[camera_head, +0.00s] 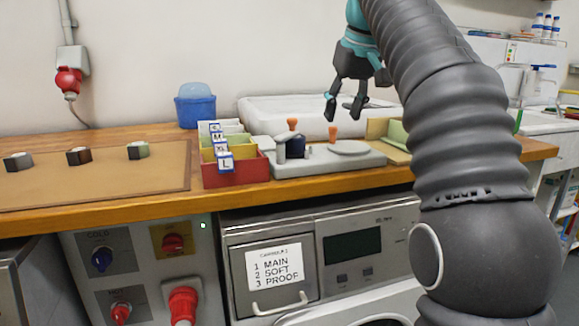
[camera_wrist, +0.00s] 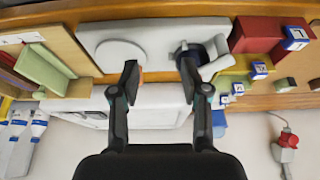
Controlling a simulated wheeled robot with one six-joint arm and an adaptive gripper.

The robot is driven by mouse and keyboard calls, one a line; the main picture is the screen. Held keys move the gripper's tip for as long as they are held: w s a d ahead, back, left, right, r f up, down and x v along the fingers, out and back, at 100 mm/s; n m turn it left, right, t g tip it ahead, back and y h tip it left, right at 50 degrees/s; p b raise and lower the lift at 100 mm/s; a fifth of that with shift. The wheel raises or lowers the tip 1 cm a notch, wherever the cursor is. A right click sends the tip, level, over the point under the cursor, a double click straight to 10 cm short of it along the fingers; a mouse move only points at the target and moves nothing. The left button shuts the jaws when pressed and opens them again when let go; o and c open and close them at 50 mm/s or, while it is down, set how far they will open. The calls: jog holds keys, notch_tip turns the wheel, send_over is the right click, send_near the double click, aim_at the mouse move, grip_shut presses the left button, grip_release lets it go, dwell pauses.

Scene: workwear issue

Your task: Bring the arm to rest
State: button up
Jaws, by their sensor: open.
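My gripper (camera_head: 345,108) hangs from my raised arm above the back of the wooden worktop, fingers pointing down. In the wrist view my gripper (camera_wrist: 157,80) has its two fingers spread well apart, with nothing held between them. Below it stands a grey device (camera_head: 290,165) with a round plate (camera_head: 350,147), orange knobs and a dark blue part (camera_head: 296,145). In the wrist view the round plate (camera_wrist: 118,52) and the dark blue part (camera_wrist: 188,55) lie beyond the fingertips. The fingers appear apart from them.
A red box (camera_head: 238,174) with labelled dividers stands left of the device, and a blue tub (camera_head: 195,105) behind it. A brown board (camera_head: 110,180) holds three small blocks. A white basin (camera_head: 260,110) lies at the back. A washing machine (camera_head: 385,215) is under the worktop (camera_head: 210,220).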

jog(key=s+d+f+m, duration=0.1)
jog(key=s+d+f, duration=0.1)
jog(key=s+f, duration=1.2)
jog(key=s+d+f+m+t+h, duration=0.1)
jog(key=s+d+f+m, duration=0.1)
jog(key=s+f, duration=1.2)
notch_tip(320, 180, down, 5)
jog(key=shift+s+d+f+m, duration=0.2)
jog(key=shift+d+m, duration=0.1)
jog(key=shift+d, duration=0.4)
